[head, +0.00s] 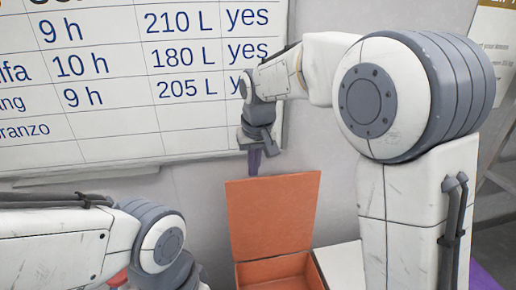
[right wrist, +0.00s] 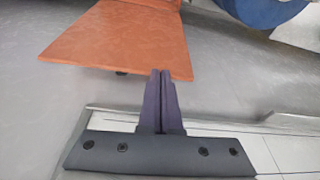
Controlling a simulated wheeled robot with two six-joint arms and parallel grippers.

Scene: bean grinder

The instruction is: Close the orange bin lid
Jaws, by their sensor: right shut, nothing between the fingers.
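The orange bin (head: 282,270) stands at the bottom centre of the head view, with its orange lid (head: 273,213) raised upright at the back. In the right wrist view the lid (right wrist: 125,38) shows at the upper left, with its edge close to my fingertips. My right gripper (head: 255,166) is shut and empty, behind the lid's top left edge. Its two purple fingers are pressed together in the right wrist view (right wrist: 161,78). I cannot tell whether they touch the lid. My left arm shows at the lower left, but its gripper is not in view.
A whiteboard (head: 120,118) with written rows hangs on the wall behind my right gripper. A pale surface (head: 342,265) lies right of the bin. A paper sheet (head: 493,60) hangs at the upper right. My right arm fills much of the right side.

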